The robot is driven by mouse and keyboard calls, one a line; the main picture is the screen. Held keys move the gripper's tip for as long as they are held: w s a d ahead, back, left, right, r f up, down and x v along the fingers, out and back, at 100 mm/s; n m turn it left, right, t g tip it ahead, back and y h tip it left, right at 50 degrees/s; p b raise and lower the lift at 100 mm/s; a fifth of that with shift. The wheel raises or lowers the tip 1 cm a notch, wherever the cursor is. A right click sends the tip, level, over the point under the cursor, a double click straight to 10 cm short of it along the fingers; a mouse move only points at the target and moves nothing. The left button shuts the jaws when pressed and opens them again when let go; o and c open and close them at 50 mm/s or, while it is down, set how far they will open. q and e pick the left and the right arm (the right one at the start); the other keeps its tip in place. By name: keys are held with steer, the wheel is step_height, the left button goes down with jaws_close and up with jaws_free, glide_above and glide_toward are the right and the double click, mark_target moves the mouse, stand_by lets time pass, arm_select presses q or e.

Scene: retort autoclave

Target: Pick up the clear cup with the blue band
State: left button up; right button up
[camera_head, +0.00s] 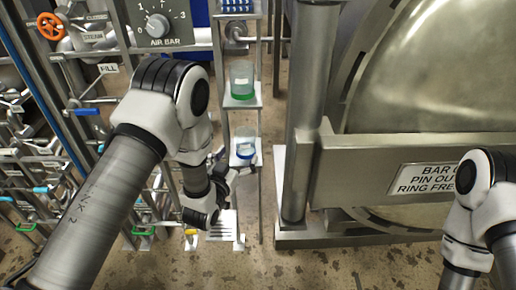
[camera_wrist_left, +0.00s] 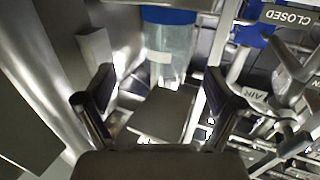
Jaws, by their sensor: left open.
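The clear cup with the blue band (camera_head: 244,144) stands upright on a small shelf of a narrow rack. Its blue band is at the base, and it has a pale label. My left gripper (camera_head: 232,171) is just below and in front of it in the head view. In the left wrist view the cup (camera_wrist_left: 170,48) appears inverted, beyond the fingertips and between their lines. My left gripper (camera_wrist_left: 160,92) is open, with nothing between its fingers. My right arm shows at the lower right of the head view, but its gripper is out of frame.
A clear cup with a green band (camera_head: 241,80) stands on a higher shelf. A thick metal post (camera_head: 300,120) and large vessel door (camera_head: 430,70) are close on the right. Pipes and valves (camera_head: 85,110) crowd the left.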

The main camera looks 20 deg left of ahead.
mark_target(241, 143)
arm_select(q)
steer(key=shift+w+a+r, duration=0.1)
steer(key=shift+a+r, duration=0.1)
steer(key=shift+a, duration=0.25)
steer(key=w, duration=0.7)
steer(key=shift+w+d, duration=0.25)
steer(key=shift+d, duration=0.1)
steer(key=c, duration=1.2)
